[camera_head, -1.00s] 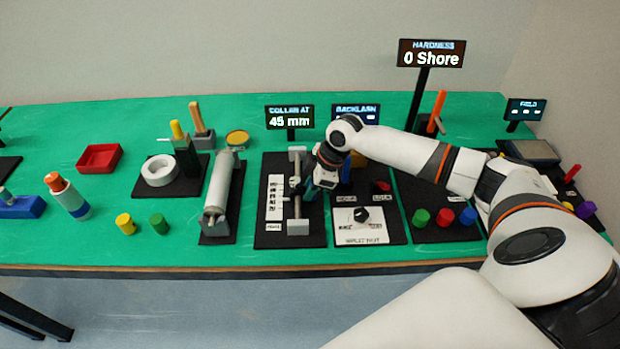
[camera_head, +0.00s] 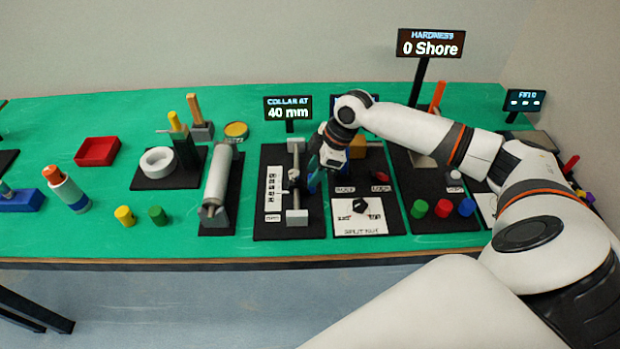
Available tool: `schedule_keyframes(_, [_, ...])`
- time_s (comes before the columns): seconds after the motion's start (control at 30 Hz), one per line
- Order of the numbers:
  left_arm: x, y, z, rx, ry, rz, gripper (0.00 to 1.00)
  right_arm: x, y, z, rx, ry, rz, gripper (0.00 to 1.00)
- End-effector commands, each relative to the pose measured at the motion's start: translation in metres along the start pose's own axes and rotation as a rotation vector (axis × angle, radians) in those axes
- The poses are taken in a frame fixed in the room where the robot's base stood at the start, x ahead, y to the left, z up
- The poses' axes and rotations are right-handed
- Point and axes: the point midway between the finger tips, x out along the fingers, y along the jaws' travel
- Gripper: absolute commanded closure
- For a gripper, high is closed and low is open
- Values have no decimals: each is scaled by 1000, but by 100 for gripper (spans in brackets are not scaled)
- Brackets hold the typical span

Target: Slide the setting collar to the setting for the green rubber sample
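The setting collar (camera_head: 294,176) is a small dark piece on a slim upright-running rod, beside a white printed scale (camera_head: 274,190). The display (camera_head: 288,108) behind it reads "COLLAR AT 40 mm". My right gripper (camera_head: 314,181) is just right of the collar, pointing down; a small gap seems to show between them. Its fingers are too small and dark to tell open from shut. A green cylinder (camera_head: 419,209) stands beside a red and a blue one under the hardness display (camera_head: 430,43), which reads "0 Shore". Another green cylinder (camera_head: 157,215) stands at left. My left gripper is out of view.
A panel with a black knob (camera_head: 360,206) lies right of the collar rod. A grey roller (camera_head: 217,181) stands left of it. A red tray (camera_head: 97,151) and a yellow cylinder (camera_head: 124,215) are further left. My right arm covers part of the right side.

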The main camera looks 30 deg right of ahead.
Motion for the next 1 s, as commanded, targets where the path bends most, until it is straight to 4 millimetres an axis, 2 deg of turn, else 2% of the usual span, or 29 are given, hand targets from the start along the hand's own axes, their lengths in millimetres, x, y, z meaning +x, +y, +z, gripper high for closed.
schedule_keyframes(0.03, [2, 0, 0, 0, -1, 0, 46, -12, -1, -1, -2, 1, -5, 61])
schedule_keyframes(0.2, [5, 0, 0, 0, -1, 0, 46, -47, -1, -1, -1, 1, -4, 61])
schedule_keyframes(0.4, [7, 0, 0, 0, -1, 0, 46, -72, 0, 0, 0, 0, -1, 61])
schedule_keyframes(0.57, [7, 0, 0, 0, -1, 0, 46, -79, 0, 0, 0, 1, 0, 61])
schedule_keyframes(1.0, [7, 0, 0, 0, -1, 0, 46, -79, 0, 0, 0, 1, 0, 61])
